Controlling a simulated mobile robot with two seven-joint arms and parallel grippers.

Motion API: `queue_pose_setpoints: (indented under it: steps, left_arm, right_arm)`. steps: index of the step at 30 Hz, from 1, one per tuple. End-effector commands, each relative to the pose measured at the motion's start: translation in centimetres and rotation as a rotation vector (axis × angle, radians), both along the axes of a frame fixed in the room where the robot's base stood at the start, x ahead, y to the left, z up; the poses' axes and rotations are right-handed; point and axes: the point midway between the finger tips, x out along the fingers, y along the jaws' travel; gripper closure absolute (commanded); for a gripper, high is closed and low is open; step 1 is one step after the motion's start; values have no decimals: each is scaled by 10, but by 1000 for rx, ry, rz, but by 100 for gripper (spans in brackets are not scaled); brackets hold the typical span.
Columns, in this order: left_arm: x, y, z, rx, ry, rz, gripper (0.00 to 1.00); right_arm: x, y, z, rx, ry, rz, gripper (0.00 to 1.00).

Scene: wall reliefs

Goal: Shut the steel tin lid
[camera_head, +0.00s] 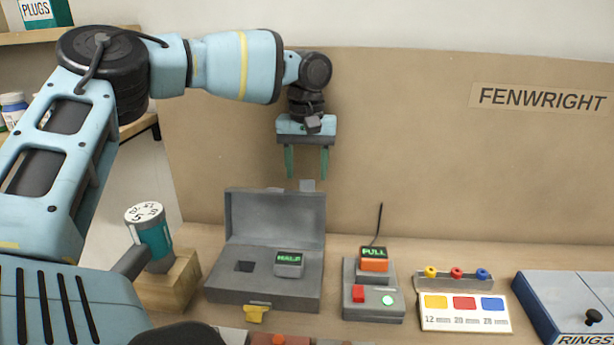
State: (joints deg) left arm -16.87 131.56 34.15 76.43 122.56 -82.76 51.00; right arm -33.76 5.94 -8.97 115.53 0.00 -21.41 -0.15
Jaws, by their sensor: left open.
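The steel tin (262,294) is a grey box on the bench, left of the middle. Its lid (275,217) stands up at the back, open. A small grey block marked HALF (289,264) sits in the tin beside a dark square recess (244,266). A yellow latch (256,313) is at the tin's front. My left gripper (306,176) points down with its two green fingers apart and empty. In the picture it is just above the lid's top edge, near a small tab there. I cannot tell whether they touch. My right gripper is not in view.
Right of the tin is a box with a red button, a green light and a PULL sign (374,252). Beyond it are a colour card (464,310) and a blue-grey RINGS drawer (572,306). A teal dial cylinder (151,237) stands left. A brown panel (420,160) rises behind.

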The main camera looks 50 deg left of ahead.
Motion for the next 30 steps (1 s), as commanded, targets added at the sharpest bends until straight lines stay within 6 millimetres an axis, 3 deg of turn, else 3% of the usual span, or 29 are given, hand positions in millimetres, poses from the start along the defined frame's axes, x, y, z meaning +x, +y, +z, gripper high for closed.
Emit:
queue_pose_setpoints:
  steps: [6, 16, 28, 30]
  left_arm:
    - [0, 0, -21, -1, 0, 0, 47]
    - [0, 0, -24, -1, -1, 0, 47]
    - [0, 0, -24, 1, -1, 0, 98]
    - [0, 0, -24, 1, -1, 0, 100]
  right_arm:
    - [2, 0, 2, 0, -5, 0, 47]
    - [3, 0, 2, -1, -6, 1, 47]
    - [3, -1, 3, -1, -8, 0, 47]
    - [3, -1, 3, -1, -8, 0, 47]
